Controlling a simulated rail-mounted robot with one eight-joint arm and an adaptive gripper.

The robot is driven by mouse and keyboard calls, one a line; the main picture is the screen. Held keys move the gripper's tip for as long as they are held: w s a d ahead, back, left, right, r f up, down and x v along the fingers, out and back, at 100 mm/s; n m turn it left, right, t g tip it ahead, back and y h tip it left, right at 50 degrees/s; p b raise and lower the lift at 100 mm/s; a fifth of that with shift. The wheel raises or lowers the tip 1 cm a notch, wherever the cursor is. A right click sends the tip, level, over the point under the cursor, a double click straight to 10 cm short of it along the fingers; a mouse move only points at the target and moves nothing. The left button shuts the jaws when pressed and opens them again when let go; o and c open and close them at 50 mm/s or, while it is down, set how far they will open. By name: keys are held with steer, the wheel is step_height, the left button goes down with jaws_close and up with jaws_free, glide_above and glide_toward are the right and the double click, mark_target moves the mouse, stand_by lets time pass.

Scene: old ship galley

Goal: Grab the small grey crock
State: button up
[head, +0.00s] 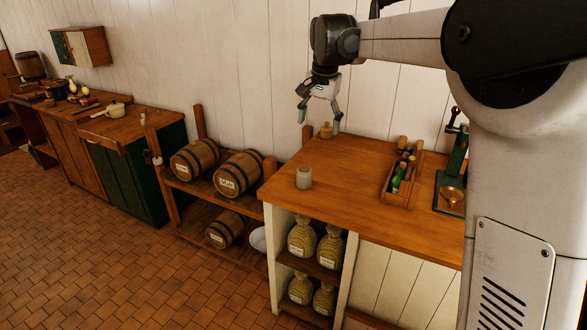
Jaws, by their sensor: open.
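The small grey crock (304,178) stands upright on the wooden counter (347,188), near its left front part. My gripper (319,126) is open, with its fingers pointing down, above the back left of the counter. It is higher than the crock and a little to its right in the picture, and it is apart from it. Nothing shows between the fingers except the wall and counter behind them.
A wooden bottle box (388,190) and a green-framed scale (453,165) stand to the right. Barrels (239,174) lie on a rack to the left. The counter around the crock is clear.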

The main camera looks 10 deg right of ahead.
steer(key=w+f+m+g, duration=0.15)
steer(key=w+f, duration=0.35)
steer(key=w, duration=0.5)
steer(key=m+g+p, duration=0.1)
steer(key=m+p, duration=0.1)
steer(key=m, duration=0.1)
glide_above(304, 168)
step_height(304, 168, down, 10)
steer(key=f, duration=0.8)
steer(key=shift+s+d+f, duration=0.1)
steer(key=shift+s+f, duration=0.1)
steer(key=shift+s, duration=0.15)
steer(key=shift+w+f+p, duration=0.2)
steer(key=shift+f+p, duration=0.45)
steer(key=shift+f, duration=1.85)
steer(key=c, duration=1.6)
steer(key=shift+r, duration=0.1)
